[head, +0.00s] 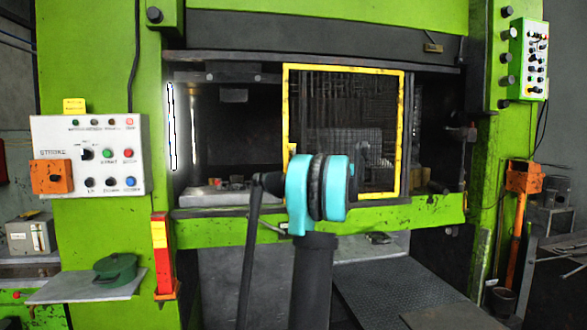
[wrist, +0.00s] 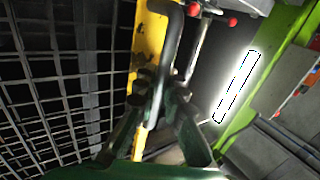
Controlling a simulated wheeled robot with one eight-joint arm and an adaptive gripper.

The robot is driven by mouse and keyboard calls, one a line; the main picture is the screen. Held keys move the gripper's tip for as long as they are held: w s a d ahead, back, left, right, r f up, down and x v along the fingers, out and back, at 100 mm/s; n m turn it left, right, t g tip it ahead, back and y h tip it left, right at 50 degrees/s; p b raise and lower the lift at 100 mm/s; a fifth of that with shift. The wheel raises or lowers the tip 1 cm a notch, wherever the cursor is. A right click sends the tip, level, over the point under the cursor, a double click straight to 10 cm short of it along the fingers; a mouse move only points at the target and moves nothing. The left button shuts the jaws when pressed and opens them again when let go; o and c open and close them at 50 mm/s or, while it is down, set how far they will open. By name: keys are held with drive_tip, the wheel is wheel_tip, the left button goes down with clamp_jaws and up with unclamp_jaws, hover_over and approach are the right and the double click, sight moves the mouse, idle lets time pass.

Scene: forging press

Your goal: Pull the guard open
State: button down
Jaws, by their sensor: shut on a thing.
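The guard (head: 345,69) is a yellow frame with dark wire mesh. In the head view it stands upright across the right part of the press opening, and the left part of the opening is uncovered. In the wrist view its yellow edge (wrist: 148,45) runs beside a dark bent bar handle (wrist: 171,45), with the mesh to the left. My gripper (wrist: 163,88) has its dark green fingers closed around the lower part of this handle. In the head view my teal-jointed arm hides the gripper and the handle.
A control panel (head: 88,155) is on the green left column, and a second panel (head: 529,60) is at upper right. A green cap-like object (head: 116,268) rests on a shelf at lower left. A lit strip (head: 172,127) stands at the opening's left edge. Floor plating lies below.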

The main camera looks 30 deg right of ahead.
drive_tip(key=c, duration=1.6)
unclamp_jaws()
drive_tip(key=v, duration=1.2)
